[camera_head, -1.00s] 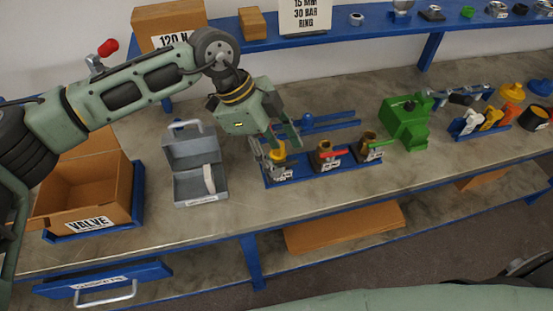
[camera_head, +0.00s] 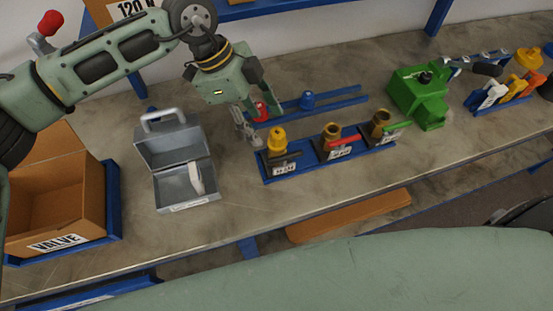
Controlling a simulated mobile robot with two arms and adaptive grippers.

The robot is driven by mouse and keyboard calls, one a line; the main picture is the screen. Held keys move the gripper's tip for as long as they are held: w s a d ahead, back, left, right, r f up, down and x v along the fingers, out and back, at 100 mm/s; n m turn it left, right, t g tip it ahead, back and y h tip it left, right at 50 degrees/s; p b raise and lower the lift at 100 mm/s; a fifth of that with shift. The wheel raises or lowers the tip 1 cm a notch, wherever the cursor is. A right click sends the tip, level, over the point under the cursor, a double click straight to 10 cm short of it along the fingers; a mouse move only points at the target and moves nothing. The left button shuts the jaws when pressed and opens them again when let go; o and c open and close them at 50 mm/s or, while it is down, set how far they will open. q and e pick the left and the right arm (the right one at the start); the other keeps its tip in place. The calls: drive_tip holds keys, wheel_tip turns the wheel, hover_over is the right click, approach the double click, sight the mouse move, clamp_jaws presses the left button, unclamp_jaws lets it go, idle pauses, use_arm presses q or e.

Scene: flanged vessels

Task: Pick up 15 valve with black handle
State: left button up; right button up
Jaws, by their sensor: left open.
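The valve with the black handle (camera_head: 279,160) stands at the left end of a blue rack (camera_head: 328,163). It has a yellow top and a white label on its front. My left gripper (camera_head: 257,126) is open and empty, pointing down just behind and left of this valve. The gripper and valve look apart, though the depth gap is hard to judge. A valve with a red handle (camera_head: 330,144) stands in the middle and one with a green handle (camera_head: 381,128) at the right. My right gripper is out of view.
A grey metal box (camera_head: 174,165) with raised lid stands left of the rack. An open cardboard box labelled VALVE (camera_head: 57,242) is further left. A blue rail rack (camera_head: 340,98) lies behind, and a green vise (camera_head: 420,98) stands at right.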

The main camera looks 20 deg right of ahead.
sight(274, 148)
use_arm(q)
drive_tip(key=x, duration=1)
drive_tip(key=shift+w+a+f+p, duration=0.1)
drive_tip(key=shift+w+f+p, duration=0.1)
drive_tip(key=shift+p, duration=0.15)
drive_tip(key=shift+f, duration=0.2)
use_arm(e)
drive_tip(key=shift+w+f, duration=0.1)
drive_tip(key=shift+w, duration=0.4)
use_arm(q)
drive_tip(key=shift+c, duration=0.5)
clamp_jaws()
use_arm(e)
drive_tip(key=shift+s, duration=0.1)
